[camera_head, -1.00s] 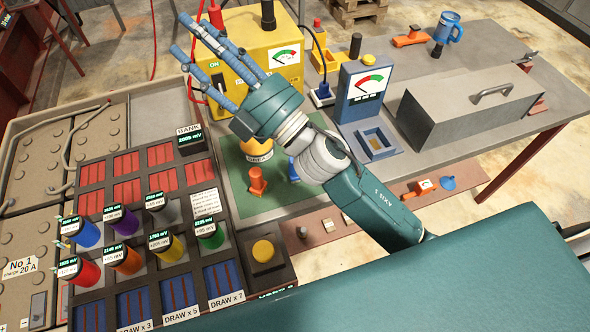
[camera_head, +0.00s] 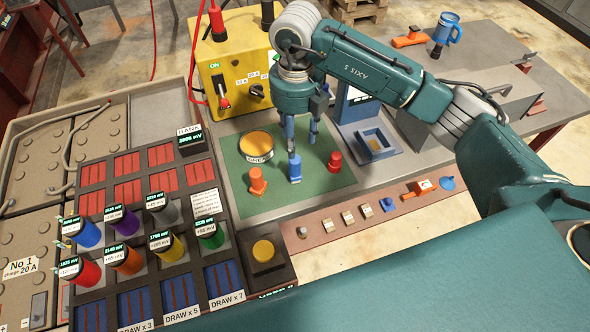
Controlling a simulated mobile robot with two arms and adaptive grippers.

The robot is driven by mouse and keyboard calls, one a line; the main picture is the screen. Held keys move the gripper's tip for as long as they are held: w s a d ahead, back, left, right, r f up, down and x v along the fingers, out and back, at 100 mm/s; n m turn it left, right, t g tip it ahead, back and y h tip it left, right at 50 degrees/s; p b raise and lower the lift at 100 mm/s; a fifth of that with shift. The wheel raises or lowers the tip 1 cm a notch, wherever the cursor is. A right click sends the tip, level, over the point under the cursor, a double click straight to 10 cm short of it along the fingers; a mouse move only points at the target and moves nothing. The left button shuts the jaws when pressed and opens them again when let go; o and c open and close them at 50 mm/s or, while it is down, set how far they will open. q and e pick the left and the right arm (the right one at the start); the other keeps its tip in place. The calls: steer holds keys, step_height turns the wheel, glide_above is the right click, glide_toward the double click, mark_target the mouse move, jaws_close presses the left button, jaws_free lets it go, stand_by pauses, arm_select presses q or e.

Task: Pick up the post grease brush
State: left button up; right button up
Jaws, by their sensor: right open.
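My right gripper (camera_head: 302,140) points down over the green mat (camera_head: 306,192), its blue fingers apart and nothing seen between them. Just below the fingertips a small blue upright piece (camera_head: 295,169) stands on the mat; I cannot tell whether a finger touches it. An orange upright piece (camera_head: 257,182) stands to its left and a red one (camera_head: 334,162) to its right. A yellow-topped tin labelled grease (camera_head: 257,144) stands behind them. I cannot tell which of these, if any, is the post grease brush. My left gripper is not in view.
A yellow charger box (camera_head: 236,70) stands behind the mat. A blue meter with a tray (camera_head: 374,143) is to the right, beside a grey toolbox (camera_head: 470,95). A rack with coloured cylinders (camera_head: 150,215) is at left. Small parts line the front strip (camera_head: 330,228).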

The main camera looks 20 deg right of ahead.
mark_target(295, 164)
step_height(295, 164, down, 4)
steer(key=shift+f+p, duration=0.2)
steer(key=shift+p, duration=0.35)
steer(key=shift+s+a+f+p, duration=0.1)
steer(key=shift+s+f+p, duration=0.05)
steer(key=shift+f+p, duration=0.15)
steer(key=f, duration=0.1)
steer(key=f+p, duration=0.2)
steer(key=shift+s+a+f, duration=0.2)
steer(key=shift+s+f, duration=0.05)
steer(key=shift+f, duration=0.65)
steer(key=shift+w, duration=0.1)
jaws_close()
